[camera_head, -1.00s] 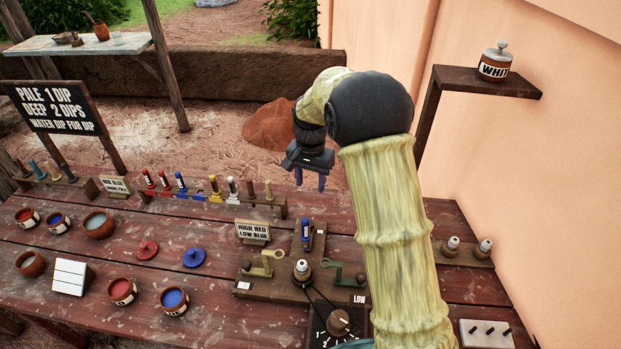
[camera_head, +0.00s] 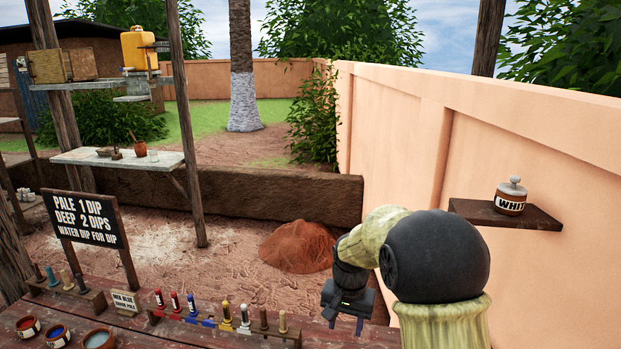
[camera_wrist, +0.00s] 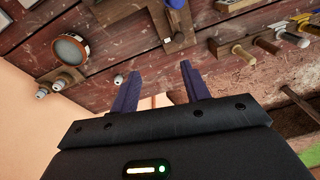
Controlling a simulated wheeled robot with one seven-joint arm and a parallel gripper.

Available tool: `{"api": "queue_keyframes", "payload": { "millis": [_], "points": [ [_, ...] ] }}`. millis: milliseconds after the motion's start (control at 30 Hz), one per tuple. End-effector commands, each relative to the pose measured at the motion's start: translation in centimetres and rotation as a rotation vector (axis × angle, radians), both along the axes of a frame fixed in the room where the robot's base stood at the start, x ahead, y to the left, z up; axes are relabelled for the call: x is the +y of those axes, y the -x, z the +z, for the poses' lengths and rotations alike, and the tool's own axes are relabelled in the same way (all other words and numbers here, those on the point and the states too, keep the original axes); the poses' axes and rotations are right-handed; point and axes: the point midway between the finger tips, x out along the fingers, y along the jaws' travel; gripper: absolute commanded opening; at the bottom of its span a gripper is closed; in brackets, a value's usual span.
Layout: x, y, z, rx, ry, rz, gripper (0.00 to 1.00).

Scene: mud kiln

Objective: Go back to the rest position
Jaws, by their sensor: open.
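My gripper (camera_head: 347,322) hangs at the end of my bamboo-like arm in the head view, above the back edge of the wooden table. In the wrist view its two purple fingers (camera_wrist: 161,90) are spread apart with nothing between them. No object is held. The wooden table (camera_wrist: 110,45) shows beyond the fingers in the wrist view.
A rack (camera_head: 225,326) of several coloured pegs stands on the table, left of my gripper. A black sign (camera_head: 85,222) stands further left. A small wall shelf (camera_head: 480,211) with a white-labelled pot (camera_head: 510,203) is at the right. A reddish mound (camera_head: 300,247) lies behind.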

Motion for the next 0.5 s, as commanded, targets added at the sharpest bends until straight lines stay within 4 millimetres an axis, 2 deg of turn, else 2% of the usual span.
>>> {"api": "queue_keyframes", "payload": {
  "millis": [33,200,500],
  "points": [
    [-0.9,1.6,0.4,-0.014,0.0,0.022,0.46],
    [-3.4,6.5,0.8,-0.063,0.008,0.118,0.46],
    [-6.5,16.1,0.4,-0.146,0.046,0.287,0.46]
  ]
}}
